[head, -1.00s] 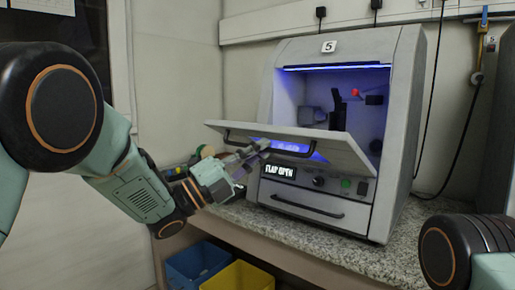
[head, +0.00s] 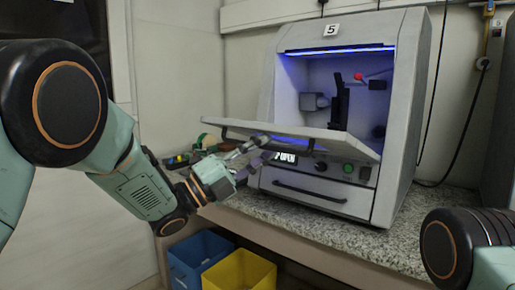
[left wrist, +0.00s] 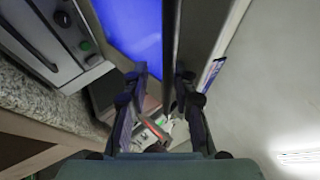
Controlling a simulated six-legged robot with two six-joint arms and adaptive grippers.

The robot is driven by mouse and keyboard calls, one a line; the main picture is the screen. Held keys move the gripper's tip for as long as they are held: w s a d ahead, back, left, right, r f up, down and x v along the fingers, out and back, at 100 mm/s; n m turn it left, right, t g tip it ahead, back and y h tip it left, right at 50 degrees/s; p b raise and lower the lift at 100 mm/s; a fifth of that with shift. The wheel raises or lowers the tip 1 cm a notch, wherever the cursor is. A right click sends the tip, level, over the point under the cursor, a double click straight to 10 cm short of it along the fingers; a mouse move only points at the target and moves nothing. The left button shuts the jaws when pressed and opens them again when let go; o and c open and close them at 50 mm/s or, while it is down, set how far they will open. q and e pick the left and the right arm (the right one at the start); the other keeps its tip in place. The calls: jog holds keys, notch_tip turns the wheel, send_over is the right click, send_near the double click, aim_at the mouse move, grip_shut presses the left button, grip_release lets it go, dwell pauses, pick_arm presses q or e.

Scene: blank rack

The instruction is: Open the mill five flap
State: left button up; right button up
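Mill five (head: 418,110) is a grey cabinet with a "5" label, standing on a granite bench. Its flap (head: 300,133), hinged at the bottom, is tilted far outward, near level, and the blue-lit chamber shows behind it. The flap's dark handle (head: 225,133) shows at its left part. My left gripper (head: 262,150) is under the flap's outer face, near the handle. In the left wrist view, my left fingers (left wrist: 162,85) stand apart with a dark bar or edge (left wrist: 172,45) reaching between them; contact cannot be told. My right gripper is out of view; only my right arm shows.
Below the flap are a partly hidden "OPEN" display (head: 287,158), knob and green button (head: 348,168), and a drawer (head: 315,190). Blue (head: 198,260) and yellow (head: 240,272) bins stand under the bench. Small items (head: 180,158) lie left of the mill. Bench front (head: 400,240) is clear.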

pick_arm(q)
jog(key=shift+o, duration=0.8)
jog(key=shift+w+f, duration=0.1)
jog(key=shift+f, duration=0.05)
jog(key=shift+o, duration=0.2)
jog(key=shift+r, duration=0.2)
jog(key=v, duration=1.2)
